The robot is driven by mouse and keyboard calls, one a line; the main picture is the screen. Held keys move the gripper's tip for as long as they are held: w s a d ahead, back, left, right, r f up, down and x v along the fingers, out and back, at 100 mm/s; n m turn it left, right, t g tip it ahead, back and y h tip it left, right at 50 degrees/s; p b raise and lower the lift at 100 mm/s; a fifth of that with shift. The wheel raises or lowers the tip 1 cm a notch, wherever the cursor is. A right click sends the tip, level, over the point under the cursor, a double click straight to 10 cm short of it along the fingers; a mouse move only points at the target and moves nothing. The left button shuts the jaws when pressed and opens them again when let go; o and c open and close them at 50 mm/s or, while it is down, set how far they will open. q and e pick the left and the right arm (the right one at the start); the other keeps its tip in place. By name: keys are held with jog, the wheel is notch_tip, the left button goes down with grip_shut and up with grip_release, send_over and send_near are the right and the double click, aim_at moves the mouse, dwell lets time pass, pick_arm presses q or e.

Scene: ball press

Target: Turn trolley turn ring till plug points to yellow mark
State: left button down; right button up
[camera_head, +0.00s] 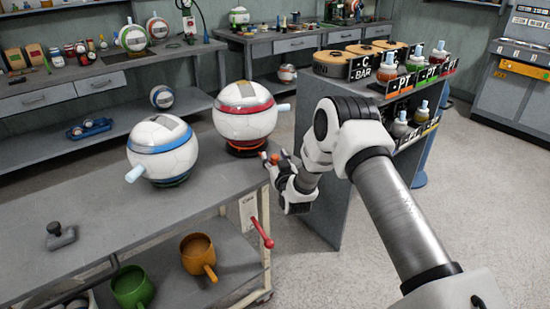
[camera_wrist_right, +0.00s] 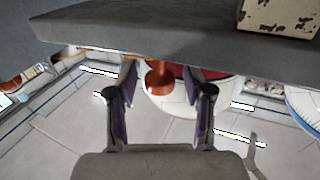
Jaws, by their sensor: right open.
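On the grey trolley top (camera_head: 95,215) stands a white ball with a red band (camera_head: 244,118), on a dark base with an orange-red turn ring (camera_head: 246,151). Its pale blue plug (camera_head: 284,107) points right. A white ball with a blue band (camera_head: 162,150) stands left of it, its plug (camera_head: 134,174) pointing down-left. My right gripper (camera_head: 277,162) is at the trolley's right edge beside the ring. In the right wrist view its open fingers (camera_wrist_right: 162,90) stand either side of a red-orange knob (camera_wrist_right: 160,78), with gaps on both sides. I cannot make out the yellow mark. My left gripper is out of view.
A grey shelf unit (camera_head: 325,150) with bottles and labels stands close behind my right arm. A red handle (camera_head: 262,232) sticks out from the trolley's right side. Mugs, green (camera_head: 131,289) and orange (camera_head: 198,257), are on its lower shelf. A small grey fixture (camera_head: 60,237) stands at front left.

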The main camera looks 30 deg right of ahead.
grip_shut()
jog(key=shift+w+a+m+g+h+b, duration=0.1)
jog(key=shift+a+m+g+h+b, duration=0.4)
jog(key=shift+a+h, duration=0.35)
jog(key=shift+a+m+g+h+b, duration=0.2)
jog(key=shift+a+m+h+b, duration=0.1)
jog(key=shift+a+m+h, duration=0.45)
jog(key=shift+a+r+m+g+h, duration=0.1)
jog(key=shift+a+m+g+h, duration=0.3)
jog(key=shift+a+h, duration=0.3)
grip_release()
